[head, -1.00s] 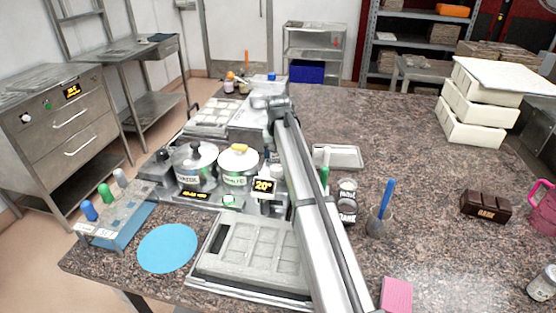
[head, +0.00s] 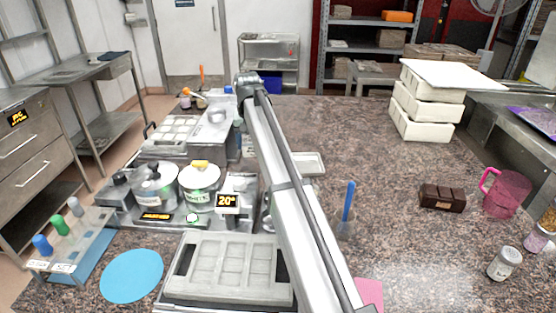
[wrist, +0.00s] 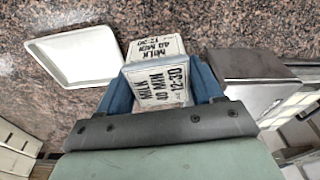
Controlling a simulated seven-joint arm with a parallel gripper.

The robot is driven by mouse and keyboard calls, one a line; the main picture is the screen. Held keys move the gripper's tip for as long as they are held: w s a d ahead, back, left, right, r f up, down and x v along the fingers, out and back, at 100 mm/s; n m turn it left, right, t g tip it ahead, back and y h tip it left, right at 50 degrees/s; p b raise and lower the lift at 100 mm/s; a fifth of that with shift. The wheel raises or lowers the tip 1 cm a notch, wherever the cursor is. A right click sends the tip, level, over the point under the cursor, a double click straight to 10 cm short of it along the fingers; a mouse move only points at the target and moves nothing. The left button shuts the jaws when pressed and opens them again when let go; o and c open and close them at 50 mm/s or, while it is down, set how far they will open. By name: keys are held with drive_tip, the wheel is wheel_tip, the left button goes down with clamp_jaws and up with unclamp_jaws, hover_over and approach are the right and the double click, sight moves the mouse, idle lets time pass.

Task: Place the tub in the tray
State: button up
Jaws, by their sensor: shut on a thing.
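In the wrist view my gripper (wrist: 161,87) has its two blue fingers shut on a small white tub (wrist: 163,97) with black print reading MILK, 40 MIN and 12:30. The same print shows on a second face (wrist: 165,46) just beyond; I cannot tell whether it belongs to the same tub. The empty white tray (wrist: 75,57) lies on the speckled counter to the left of the held tub, apart from it. In the head view the tray (head: 311,164) shows partly behind my arm. The gripper and tub are hidden there.
A metal box (wrist: 250,75) is close to the right of my gripper in the wrist view. In the head view, melting pots (head: 199,185), a grey mould (head: 235,265) and a holder with a blue-handled tool (head: 347,215) stand around my arm.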

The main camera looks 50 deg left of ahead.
drive_tip(key=m, duration=0.2)
hover_over(298, 156)
drive_tip(key=s+d, duration=0.4)
drive_tip(key=d, duration=0.1)
drive_tip(key=shift+s+a+f, duration=0.1)
drive_tip(key=shift+a+f, duration=0.1)
drive_tip(key=shift+f, duration=2.15)
drive_tip(key=shift+s+a+f, duration=0.1)
drive_tip(key=shift+a+f, duration=0.1)
drive_tip(key=shift+f, duration=2.1)
drive_tip(key=shift+f, duration=0.15)
drive_tip(key=o, duration=1.1)
drive_tip(key=r, duration=0.4)
drive_tip(key=d+r, duration=0.1)
drive_tip(key=r, duration=0.3)
drive_tip(key=s+r, duration=0.1)
drive_tip(key=r, duration=0.3)
drive_tip(key=shift+s+d+r, duration=0.1)
drive_tip(key=shift+d, duration=0.05)
